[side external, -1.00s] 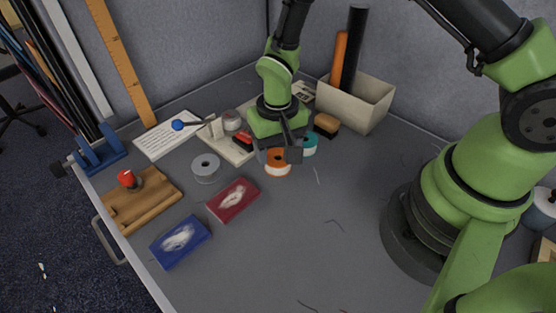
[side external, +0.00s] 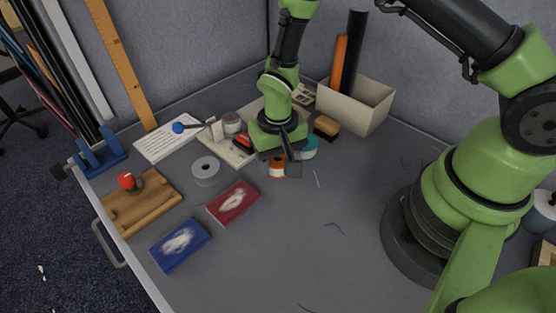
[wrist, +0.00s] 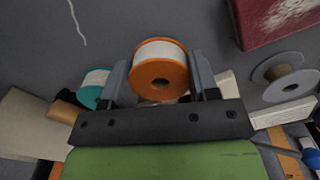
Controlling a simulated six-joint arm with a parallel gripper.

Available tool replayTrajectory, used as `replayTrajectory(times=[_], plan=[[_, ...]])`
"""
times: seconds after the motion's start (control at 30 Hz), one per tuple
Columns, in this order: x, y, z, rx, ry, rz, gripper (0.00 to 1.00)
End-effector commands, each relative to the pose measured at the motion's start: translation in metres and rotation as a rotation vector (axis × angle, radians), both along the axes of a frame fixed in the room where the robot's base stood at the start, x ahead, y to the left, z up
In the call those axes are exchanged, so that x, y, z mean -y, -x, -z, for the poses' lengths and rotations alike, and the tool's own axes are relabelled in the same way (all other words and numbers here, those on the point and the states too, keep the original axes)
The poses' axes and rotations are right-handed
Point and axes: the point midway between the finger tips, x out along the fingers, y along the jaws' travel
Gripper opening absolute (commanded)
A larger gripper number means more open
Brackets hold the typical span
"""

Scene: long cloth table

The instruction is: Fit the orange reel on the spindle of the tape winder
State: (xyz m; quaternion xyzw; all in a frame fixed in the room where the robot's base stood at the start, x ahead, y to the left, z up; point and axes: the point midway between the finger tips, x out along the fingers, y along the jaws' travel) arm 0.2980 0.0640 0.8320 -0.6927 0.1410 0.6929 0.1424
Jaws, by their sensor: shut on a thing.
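The orange reel (side external: 277,168), with white tape wound on it, is low at the table, partly hidden by my gripper in the side view. In the wrist view the orange reel (wrist: 160,72) sits between the two fingers. My gripper (side external: 285,168) points down and is shut on the reel; its fingers also show in the wrist view (wrist: 160,80). The tape winder (side external: 228,150) is a pale base left of my gripper, with a crank ending in a blue knob (side external: 178,127). My arm hides part of it, and I cannot make out its spindle clearly.
A teal reel (side external: 310,149) stands close right of my gripper. A grey reel (side external: 206,171), a red book (side external: 233,203) and a blue book (side external: 181,244) lie to the left and front. A pale box (side external: 353,103) holds tubes at the back.

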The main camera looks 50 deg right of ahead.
Motion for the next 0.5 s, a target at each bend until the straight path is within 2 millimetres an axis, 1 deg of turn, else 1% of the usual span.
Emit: replayTrajectory(times=[0.17,0.4,0.5], plan=[[0.000,-0.001,-0.022,0.004,0.000,0.000,0.31],[0.000,-0.001,-0.066,0.006,0.001,0.000,0.31],[0.000,-0.001,-0.081,0.005,0.001,0.001,0.31]])
